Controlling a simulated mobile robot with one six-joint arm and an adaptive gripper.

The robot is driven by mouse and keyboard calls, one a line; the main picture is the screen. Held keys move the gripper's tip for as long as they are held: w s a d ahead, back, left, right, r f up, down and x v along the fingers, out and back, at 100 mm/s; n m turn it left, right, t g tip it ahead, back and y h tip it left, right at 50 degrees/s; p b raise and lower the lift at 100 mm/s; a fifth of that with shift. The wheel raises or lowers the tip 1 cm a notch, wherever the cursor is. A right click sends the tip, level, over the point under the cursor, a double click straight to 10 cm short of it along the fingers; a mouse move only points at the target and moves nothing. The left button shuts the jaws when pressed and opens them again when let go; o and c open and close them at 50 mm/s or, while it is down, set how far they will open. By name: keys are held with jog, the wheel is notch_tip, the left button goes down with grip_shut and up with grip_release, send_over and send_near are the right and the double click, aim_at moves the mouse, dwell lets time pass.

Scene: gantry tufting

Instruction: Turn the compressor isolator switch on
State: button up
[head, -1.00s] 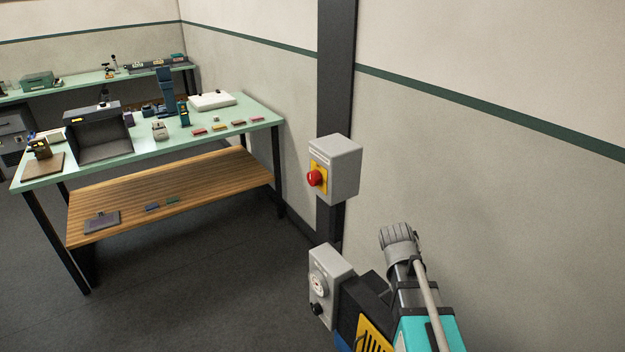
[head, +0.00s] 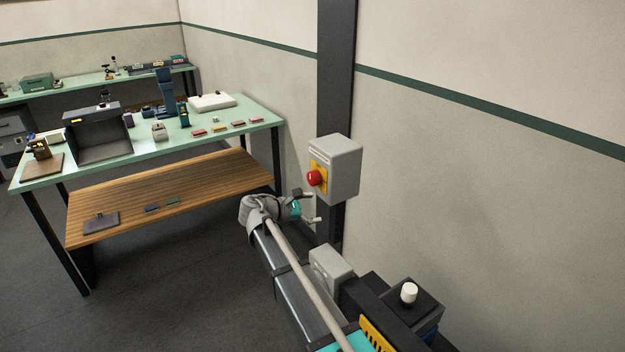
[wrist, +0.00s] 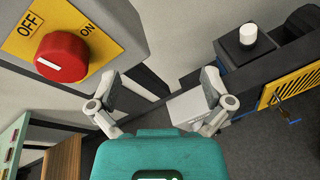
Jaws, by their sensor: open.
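The isolator switch is a red knob (head: 314,178) on a yellow plate (head: 322,168), on the front of a grey box (head: 345,172) fixed to the dark wall column. In the wrist view the red knob (wrist: 62,57) is large at the upper left, between the words OFF and ON on the yellow plate (wrist: 95,22). A pale mark shows at the knob's lower left; I cannot tell its exact setting. My gripper (head: 310,207) is open and empty, just below the knob in the head view. In the wrist view its fingers (wrist: 160,88) are apart, right of and below the knob, touching nothing visible.
A lower grey box (head: 331,261) and a dark unit with a white knob (head: 408,293) stand near my arm. A green-topped bench (head: 150,146) with a wooden shelf (head: 165,195) stands left. Floor between bench and column looks clear.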

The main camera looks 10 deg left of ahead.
aim_at(310, 178)
jog(key=a+r+n+t, duration=0.2)
jog(key=a, duration=0.4)
jog(key=a+r+n+t, duration=0.1)
jog(key=a+r+n, duration=0.1)
jog(key=a, duration=0.4)
jog(key=shift+s+r+t+h, duration=0.25)
jog(key=shift+s+t+h, duration=0.15)
jog(key=x, duration=1.4)
jog(key=shift+s, duration=0.1)
jog(key=shift+c, duration=0.3)
jog(key=c, duration=1.1)
